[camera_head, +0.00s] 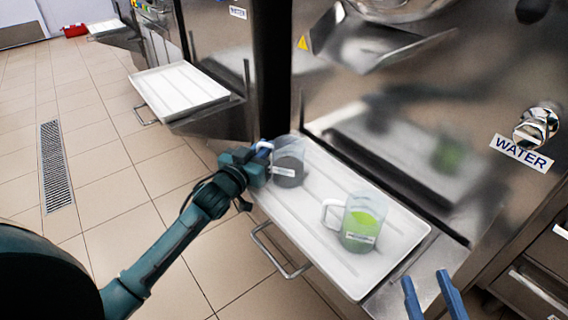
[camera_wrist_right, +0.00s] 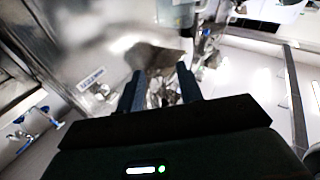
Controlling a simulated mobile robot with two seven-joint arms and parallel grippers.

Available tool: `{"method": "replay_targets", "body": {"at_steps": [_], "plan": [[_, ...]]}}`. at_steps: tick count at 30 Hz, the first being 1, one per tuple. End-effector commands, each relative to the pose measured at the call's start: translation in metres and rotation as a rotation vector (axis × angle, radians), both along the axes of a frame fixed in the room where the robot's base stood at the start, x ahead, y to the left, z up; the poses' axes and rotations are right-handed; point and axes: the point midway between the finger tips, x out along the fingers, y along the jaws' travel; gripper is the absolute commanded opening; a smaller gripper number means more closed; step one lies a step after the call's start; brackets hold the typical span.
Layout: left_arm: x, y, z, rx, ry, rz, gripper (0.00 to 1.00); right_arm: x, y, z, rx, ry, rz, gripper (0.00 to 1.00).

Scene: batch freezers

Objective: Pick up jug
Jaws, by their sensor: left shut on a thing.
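Two clear jugs stand on the white tray (camera_head: 310,222) in the head view. One jug (camera_head: 289,166) has dark grey contents and a white label; it stands at the tray's far left end. My left gripper (camera_head: 265,152) is at this jug's left side and is shut on it, at its handle, which the gripper mostly hides. The other jug (camera_head: 361,224) holds green contents and stands upright with its white handle to the left. My right gripper (camera_head: 432,294) is at the lower right, apart from both jugs. In the right wrist view its two fingers (camera_wrist_right: 160,82) are apart with nothing between them.
A steel machine with a water tap (camera_head: 537,124) and a WATER label stands behind the tray. A metal handle (camera_head: 280,252) juts from the tray's front. Another white tray (camera_head: 179,88) is further back left. The tiled floor at left is clear, with a drain grate (camera_head: 55,165).

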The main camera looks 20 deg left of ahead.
Motion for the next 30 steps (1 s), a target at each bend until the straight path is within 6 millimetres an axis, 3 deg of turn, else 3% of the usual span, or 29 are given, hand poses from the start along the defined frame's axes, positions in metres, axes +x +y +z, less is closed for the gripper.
{"method": "replay_targets", "body": {"at_steps": [17,30], "plan": [[-0.001,0.000,0.004,-0.001,-0.002,-0.001,0.00,0.001,-0.001,0.002,-0.007,-0.004,-0.003,0.36],[-0.003,0.002,0.037,0.000,-0.004,-0.001,0.00,0.000,-0.004,0.006,-0.061,-0.006,-0.016,0.36]]}}
